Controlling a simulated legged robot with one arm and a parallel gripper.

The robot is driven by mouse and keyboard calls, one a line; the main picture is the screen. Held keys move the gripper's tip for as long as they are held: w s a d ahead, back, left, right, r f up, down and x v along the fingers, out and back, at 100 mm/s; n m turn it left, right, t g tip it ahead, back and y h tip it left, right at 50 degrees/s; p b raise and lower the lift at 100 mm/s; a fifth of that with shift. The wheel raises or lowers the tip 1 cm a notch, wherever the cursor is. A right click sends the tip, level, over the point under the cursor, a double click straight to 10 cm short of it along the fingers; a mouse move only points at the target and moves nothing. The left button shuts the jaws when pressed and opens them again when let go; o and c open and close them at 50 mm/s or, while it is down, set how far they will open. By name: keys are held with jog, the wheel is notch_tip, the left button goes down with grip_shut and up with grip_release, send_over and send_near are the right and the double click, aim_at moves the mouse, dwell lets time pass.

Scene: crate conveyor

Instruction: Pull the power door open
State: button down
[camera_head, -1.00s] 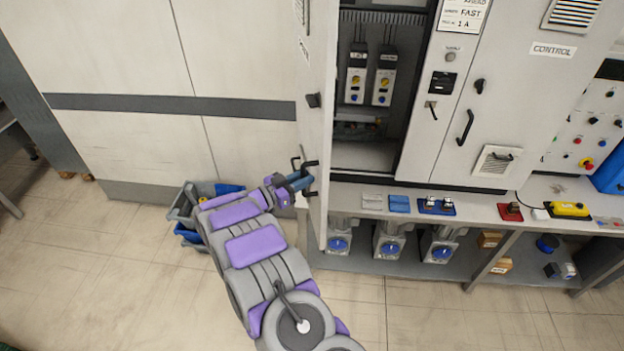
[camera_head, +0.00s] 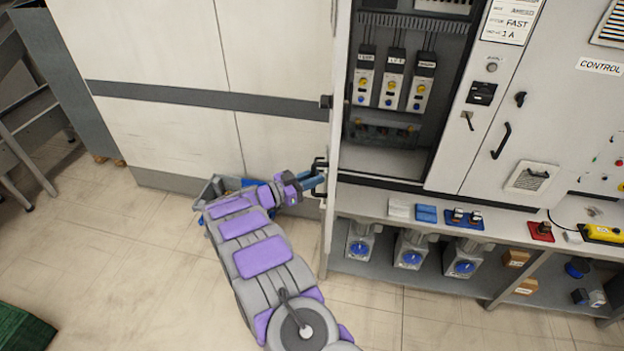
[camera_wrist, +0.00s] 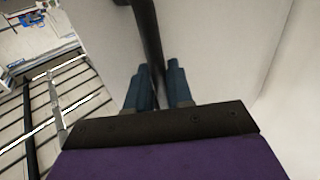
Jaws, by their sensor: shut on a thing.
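The power door (camera_head: 333,130) stands swung open at the left side of the cabinet and shows nearly edge-on in the head view. Its black handle (camera_head: 320,172) is on the door's outer face, low down. My gripper (camera_head: 314,181) is shut on this handle. In the wrist view the blue fingers of my gripper (camera_wrist: 161,85) sit on either side of the black handle bar (camera_wrist: 149,40), with the pale door face (camera_wrist: 215,50) behind. The open cabinet interior (camera_head: 390,159) shows several modules with yellow and blue knobs.
The closed control door (camera_head: 550,110) is to the right. A bench (camera_head: 375,197) with switches runs below the cabinet. Bins (camera_head: 212,187) stand on the floor behind my arm, by the pale wall panels (camera_head: 170,140).

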jog(key=c, duration=1.4)
grip_release()
jog(key=shift+w+r, duration=0.1)
jog(key=shift+r, duration=0.1)
jog(key=shift+c, duration=0.2)
jog(key=shift+o, duration=1.4)
jog(key=shift+w+d+f, duration=0.2)
jog(key=shift+w+d, duration=0.05)
jog(key=shift+d, duration=0.05)
jog(key=shift+s, duration=0.1)
jog(key=shift+s, duration=0.1)
jog(key=v, duration=1.7)
jog(key=shift+a+f, duration=0.1)
jog(key=shift+a, duration=0.05)
